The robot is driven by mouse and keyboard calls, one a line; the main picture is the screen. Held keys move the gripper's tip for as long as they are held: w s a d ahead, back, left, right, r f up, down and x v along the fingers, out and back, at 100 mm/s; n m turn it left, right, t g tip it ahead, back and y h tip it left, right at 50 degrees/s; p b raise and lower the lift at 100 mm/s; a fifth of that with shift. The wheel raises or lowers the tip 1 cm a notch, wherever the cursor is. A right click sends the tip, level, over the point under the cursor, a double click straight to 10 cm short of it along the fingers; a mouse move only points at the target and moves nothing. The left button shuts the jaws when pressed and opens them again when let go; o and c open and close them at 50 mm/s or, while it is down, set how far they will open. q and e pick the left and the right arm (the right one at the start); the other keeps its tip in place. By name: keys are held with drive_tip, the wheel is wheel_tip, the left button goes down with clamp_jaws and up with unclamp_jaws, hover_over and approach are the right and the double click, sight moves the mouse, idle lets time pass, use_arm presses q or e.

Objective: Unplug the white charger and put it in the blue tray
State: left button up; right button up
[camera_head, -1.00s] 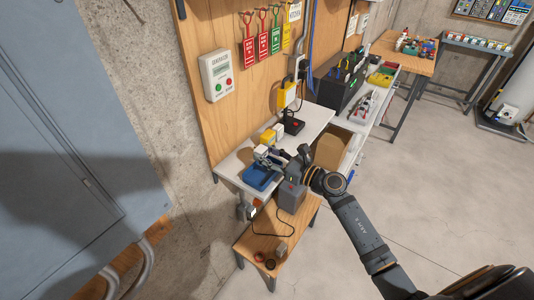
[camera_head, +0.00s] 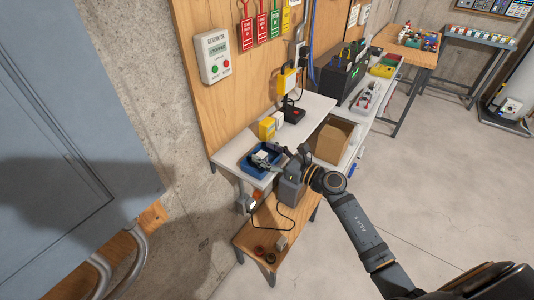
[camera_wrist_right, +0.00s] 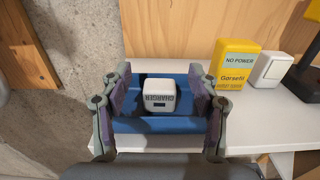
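The white charger (camera_wrist_right: 160,96) lies inside the blue tray (camera_wrist_right: 150,126), its label facing my right wrist camera. In the head view the charger (camera_head: 262,156) is a small white block in the tray (camera_head: 251,172), partly covered by my fingers. The tray is at the near left end of the white bench. My right gripper (camera_wrist_right: 161,84) reaches down at the tray with its fingers spread on both sides of the charger, a gap showing on each side. The right gripper (camera_head: 271,157) also shows in the head view. My left gripper is not in view.
A cardboard box (camera_head: 334,141) sits to the right. A lower wooden shelf (camera_head: 255,235) is beneath.

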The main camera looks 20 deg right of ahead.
drive_tip(key=shift+s+d, duration=0.1)
drive_tip(key=v, duration=0.7)
drive_tip(key=shift+s+d, duration=0.1)
drive_tip(key=shift+s, duration=0.05)
idle(0.4)
